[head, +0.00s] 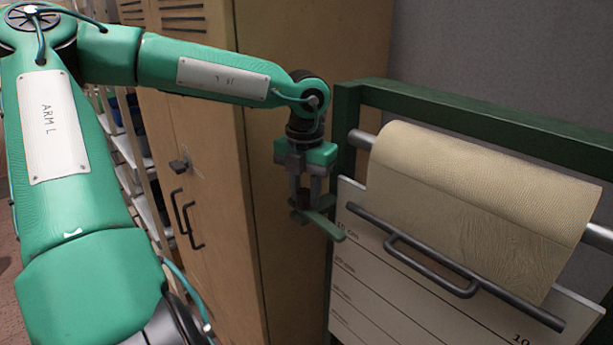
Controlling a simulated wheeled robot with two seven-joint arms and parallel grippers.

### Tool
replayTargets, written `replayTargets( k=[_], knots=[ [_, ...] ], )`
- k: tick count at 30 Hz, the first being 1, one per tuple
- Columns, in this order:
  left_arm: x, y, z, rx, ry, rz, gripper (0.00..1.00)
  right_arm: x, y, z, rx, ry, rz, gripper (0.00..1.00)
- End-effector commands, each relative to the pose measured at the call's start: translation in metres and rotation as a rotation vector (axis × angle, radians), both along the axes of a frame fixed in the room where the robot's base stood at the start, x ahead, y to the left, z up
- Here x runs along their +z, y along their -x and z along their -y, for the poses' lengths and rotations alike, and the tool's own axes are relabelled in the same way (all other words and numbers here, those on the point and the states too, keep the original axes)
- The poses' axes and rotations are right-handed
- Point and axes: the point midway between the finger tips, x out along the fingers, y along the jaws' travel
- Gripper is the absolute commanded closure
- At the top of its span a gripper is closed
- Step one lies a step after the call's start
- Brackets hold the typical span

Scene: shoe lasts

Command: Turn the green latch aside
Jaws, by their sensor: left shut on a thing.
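The green latch (329,228) is a flat green bar beside the left post of a dark green frame. Its free end points down to the right, over the edge of the white ruled board. My left gripper (306,203) reaches down to it from above, with its fingers shut on the latch near its left part. The fingers hide some of the latch, and its pivot cannot be made out. My right gripper is not in view.
The green frame (480,115) carries a roll of beige sheet (480,180) on a metal rod. A dark bar with a handle (435,265) crosses the white board (375,300). A tall brown cabinet (225,240) with dark handles stands close behind my left gripper.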

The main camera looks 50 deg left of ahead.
Motion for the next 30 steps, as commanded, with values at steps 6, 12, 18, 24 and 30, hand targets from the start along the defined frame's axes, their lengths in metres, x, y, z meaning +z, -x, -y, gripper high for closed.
replayTargets(
  k=[6,12,18,24,30],
  knots=[
    [-0.0011,0.0,0.0003,-0.055,0.0,0.0,1.0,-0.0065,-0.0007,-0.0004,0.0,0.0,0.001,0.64],
    [-0.0003,-0.0001,0.0005,-0.069,0.0,0.0,1.0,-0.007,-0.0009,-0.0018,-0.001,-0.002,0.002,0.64],
    [-0.0001,-0.0002,0.0005,-0.068,0.0,0.0,1.0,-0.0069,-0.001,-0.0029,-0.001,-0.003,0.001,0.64],
    [-0.0002,-0.0002,0.0005,-0.068,0.0,0.0,0.5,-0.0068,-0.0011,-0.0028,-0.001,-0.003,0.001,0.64],
    [-0.0001,-0.0001,0.0004,-0.067,0.0,0.0,0.5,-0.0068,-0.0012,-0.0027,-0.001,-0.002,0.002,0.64]
  ],
)
